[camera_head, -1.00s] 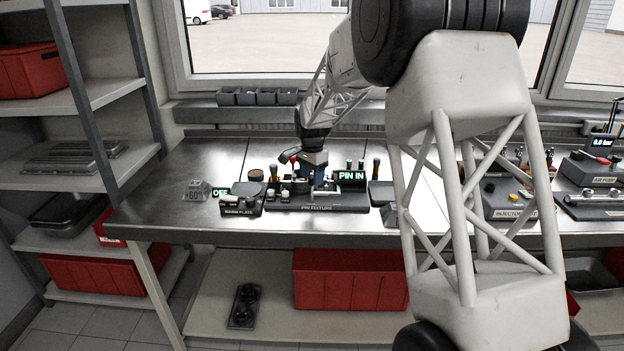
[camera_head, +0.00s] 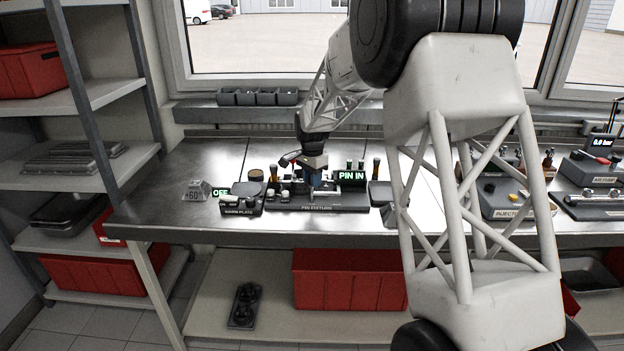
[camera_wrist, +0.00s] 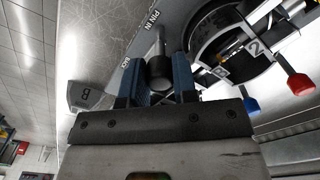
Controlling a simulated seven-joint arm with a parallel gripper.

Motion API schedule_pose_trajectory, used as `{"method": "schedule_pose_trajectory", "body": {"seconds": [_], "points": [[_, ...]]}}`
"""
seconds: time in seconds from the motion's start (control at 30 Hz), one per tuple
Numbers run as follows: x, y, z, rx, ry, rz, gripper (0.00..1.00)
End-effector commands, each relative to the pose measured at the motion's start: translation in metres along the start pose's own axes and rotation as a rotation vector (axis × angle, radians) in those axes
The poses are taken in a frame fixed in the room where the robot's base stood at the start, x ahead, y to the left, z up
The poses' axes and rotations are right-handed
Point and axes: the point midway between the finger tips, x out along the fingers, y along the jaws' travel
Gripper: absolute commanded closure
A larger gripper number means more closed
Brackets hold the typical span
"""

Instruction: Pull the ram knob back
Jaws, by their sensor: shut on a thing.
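The ram knob (camera_wrist: 159,72) is a black round knob on a thin metal rod, seen in the wrist view. My gripper (camera_wrist: 160,66) has its two blue fingers on either side of the knob and is shut on it. In the head view my gripper (camera_head: 315,177) is low over the pin fixture (camera_head: 317,208), and the knob is too small to make out there. A lit "PIN IN" sign (camera_head: 352,176) stands at the right of the fixture.
The warm plate (camera_head: 240,211) with a lit "OFF" sign (camera_head: 220,192) stands to the left of the fixture. A round numbered part with red and blue tabs (camera_wrist: 240,47) is close to the right finger in the wrist view. The bench's front left is clear.

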Motion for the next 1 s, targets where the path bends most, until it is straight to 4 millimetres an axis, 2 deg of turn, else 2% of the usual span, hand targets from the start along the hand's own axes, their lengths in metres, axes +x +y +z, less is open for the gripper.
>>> {"method": "schedule_pose_trajectory", "body": {"seconds": [0.23,0.6,1.0], "points": [[0.0,0.012,-0.012,0.003,0.0,0.0,1.0],[0.0,0.056,-0.057,0.003,0.0,0.0,1.0],[-0.001,0.064,-0.064,0.001,0.001,0.0,1.0]]}}
